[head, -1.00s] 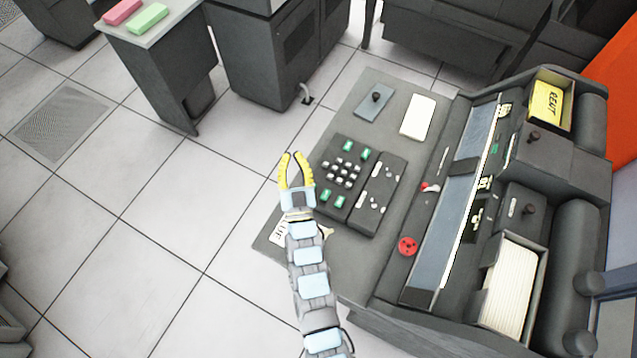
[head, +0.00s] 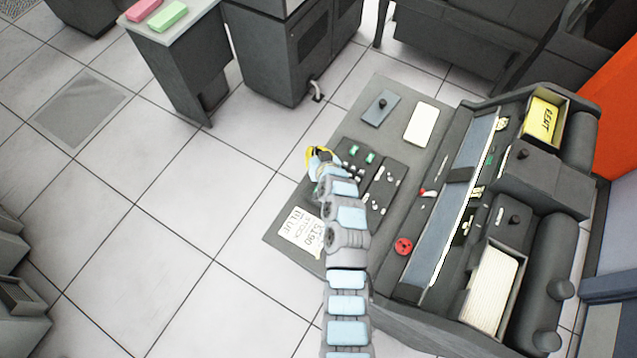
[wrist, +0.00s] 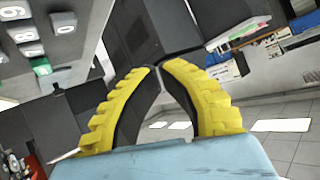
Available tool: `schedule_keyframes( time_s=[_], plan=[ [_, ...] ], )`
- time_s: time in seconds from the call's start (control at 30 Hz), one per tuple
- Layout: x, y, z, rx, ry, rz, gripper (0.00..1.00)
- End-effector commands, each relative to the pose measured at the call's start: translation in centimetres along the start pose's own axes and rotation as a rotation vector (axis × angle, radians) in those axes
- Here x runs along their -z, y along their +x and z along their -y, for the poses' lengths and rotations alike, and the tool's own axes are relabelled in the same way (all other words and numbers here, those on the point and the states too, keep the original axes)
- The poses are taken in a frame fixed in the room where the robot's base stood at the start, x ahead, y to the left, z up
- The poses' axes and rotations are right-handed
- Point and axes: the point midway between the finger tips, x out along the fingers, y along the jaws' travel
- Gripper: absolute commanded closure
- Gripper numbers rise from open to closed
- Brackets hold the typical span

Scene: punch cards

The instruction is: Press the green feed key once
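The dark keypad (head: 345,144) on the grey desk has two green keys, one at upper left (head: 354,150) and one to its right (head: 370,157). I cannot read their labels, so I cannot tell which is the feed key. My arm hides the lower keypad and most of its number keys. My gripper (head: 314,150), with yellow fingers, is at the keypad's left edge. In the wrist view its fingertips (wrist: 158,67) nearly meet with nothing between them. A green key (wrist: 41,67) and white number keys (wrist: 33,49) show at upper left there, apart from the fingers.
A control panel with small switches (head: 385,178) adjoins the keypad. A red knob (head: 403,247) and the long card machine (head: 450,220) stand to the right. A paper reading "BLUE STOCK 5190" (head: 302,232) lies on the desk's left. A grey lever plate (head: 381,107) and a cream pad (head: 421,124) lie behind.

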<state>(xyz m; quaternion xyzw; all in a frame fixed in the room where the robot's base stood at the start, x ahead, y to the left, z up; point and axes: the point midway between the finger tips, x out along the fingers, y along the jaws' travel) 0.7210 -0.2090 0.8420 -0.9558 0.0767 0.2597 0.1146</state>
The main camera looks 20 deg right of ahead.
Motion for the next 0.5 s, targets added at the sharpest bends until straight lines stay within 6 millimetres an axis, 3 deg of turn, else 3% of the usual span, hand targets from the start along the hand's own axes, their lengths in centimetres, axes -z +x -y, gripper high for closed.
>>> schedule_keyframes(
  time_s=[0.27, 0.5],
  plan=[
    [-0.1, -2.2, 0.7, 0.115, 0.013, 0.236, 1.00],
    [-0.3, -5.4, 1.7, 0.236, 0.008, 0.426, 1.00]
  ],
)
